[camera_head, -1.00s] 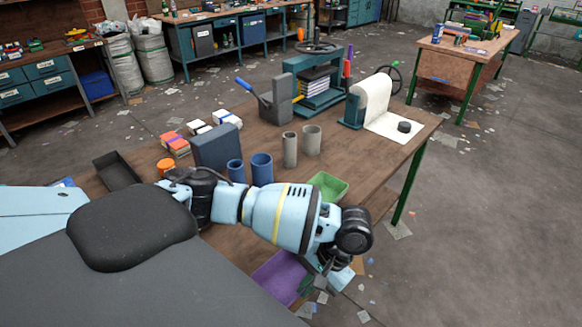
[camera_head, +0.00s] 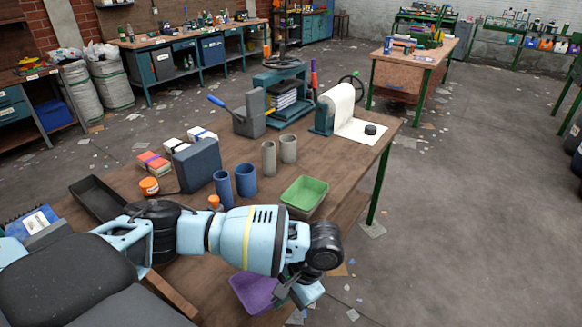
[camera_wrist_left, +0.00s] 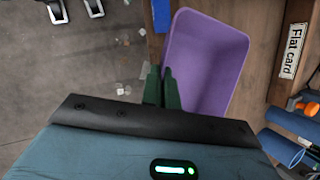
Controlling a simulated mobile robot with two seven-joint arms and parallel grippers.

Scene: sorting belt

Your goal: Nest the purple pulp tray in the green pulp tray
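The purple pulp tray (camera_head: 252,294) is at the table's near side, partly hidden by my left arm in the head view. In the left wrist view the tray (camera_wrist_left: 208,62) lies open side up, and its left wall runs in between my two green fingers. My left gripper (camera_head: 290,288) holds that wall, with the fingers (camera_wrist_left: 161,85) close together, one on each side. I cannot tell whether the tray touches the table. The green pulp tray (camera_head: 305,194) rests on the table beyond my left arm and looks empty. My right gripper is not in view.
Two blue tubes (camera_head: 245,180) and two grey tubes (camera_head: 288,149) stand left of and behind the green tray. A black tray (camera_head: 98,199) lies at left. A paper roll (camera_head: 340,106) and a press (camera_head: 279,95) stand at the back. A "Flat card" label (camera_wrist_left: 292,51) shows beside the purple tray.

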